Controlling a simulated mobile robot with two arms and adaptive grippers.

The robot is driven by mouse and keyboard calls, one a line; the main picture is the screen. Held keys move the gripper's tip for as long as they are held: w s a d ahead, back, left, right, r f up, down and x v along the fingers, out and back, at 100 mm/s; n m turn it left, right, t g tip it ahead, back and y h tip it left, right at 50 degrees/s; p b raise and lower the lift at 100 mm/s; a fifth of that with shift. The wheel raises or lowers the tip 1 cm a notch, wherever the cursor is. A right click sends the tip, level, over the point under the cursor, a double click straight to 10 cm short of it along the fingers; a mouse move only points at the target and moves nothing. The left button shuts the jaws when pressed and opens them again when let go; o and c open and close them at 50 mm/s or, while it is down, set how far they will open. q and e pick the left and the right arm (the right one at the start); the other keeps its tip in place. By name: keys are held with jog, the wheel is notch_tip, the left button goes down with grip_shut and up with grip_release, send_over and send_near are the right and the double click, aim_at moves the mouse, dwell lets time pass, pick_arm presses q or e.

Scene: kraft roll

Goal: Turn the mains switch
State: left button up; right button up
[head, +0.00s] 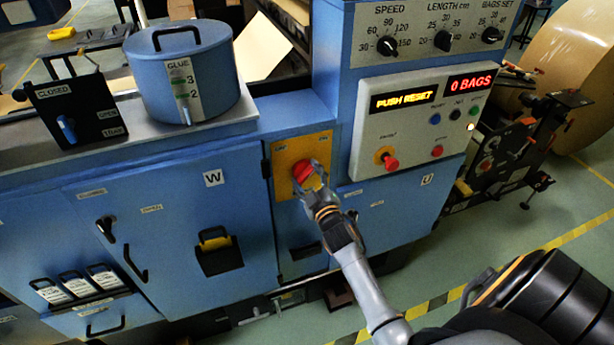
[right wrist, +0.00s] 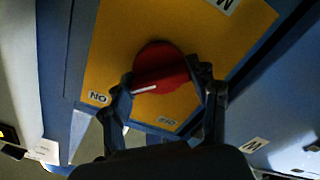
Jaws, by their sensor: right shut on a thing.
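The mains switch is a red rotary knob (head: 302,170) on a yellow plate (head: 288,152) on the front of the blue machine. In the right wrist view the red knob (right wrist: 160,68) has a raised grip with a white mark on its lower left part. An ON label (right wrist: 97,97) and what looks like an OFF label (right wrist: 167,121) are on the plate. My right gripper (head: 318,178) reaches the knob from the lower right; in the right wrist view its fingers (right wrist: 166,85) are closed on the knob's two sides. My left gripper is not in view.
Right of the switch is a control panel (head: 372,140) with a red emergency button (head: 391,163) and displays reading PUSH RESET and 0 BAGS. A blue glue pot (head: 190,80) stands on the machine at left. A big kraft roll (head: 570,75) is at right.

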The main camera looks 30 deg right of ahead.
jog(key=o, duration=1.1)
jog(key=shift+o, duration=0.2)
jog(key=v, duration=1.2)
jog(key=shift+f, duration=0.1)
